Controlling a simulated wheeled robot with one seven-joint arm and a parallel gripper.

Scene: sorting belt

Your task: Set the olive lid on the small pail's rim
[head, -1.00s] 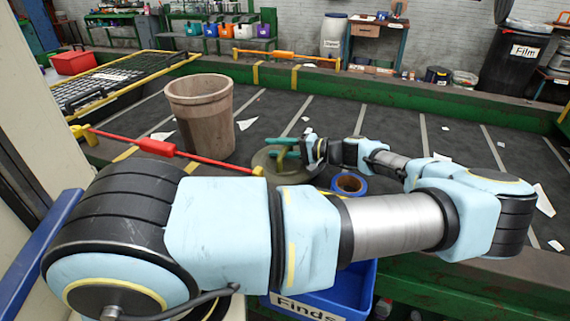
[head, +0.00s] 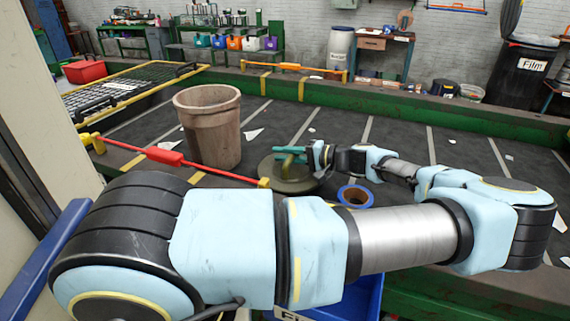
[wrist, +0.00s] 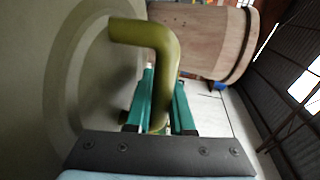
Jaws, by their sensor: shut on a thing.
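The olive lid (head: 283,181) is a round disc with a bent handle, seen to the right of the brown pail and in front of it. My gripper (head: 283,152) has teal fingers, shut on the lid's handle. In the wrist view the olive handle (wrist: 165,70) stands between the fingers, with the lid's face (wrist: 45,95) at the left. The brown pail (head: 210,130) stands upright and open on the dark belt; its side also shows in the wrist view (wrist: 195,45). I cannot tell whether the lid touches the belt.
A blue-rimmed roll (head: 355,197) lies right of the lid. A red bar (head: 165,156) with yellow ends runs in front of the pail. A black mesh frame (head: 110,90) lies at the left. White scraps dot the belt. A blue bin (head: 365,295) is below the near edge.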

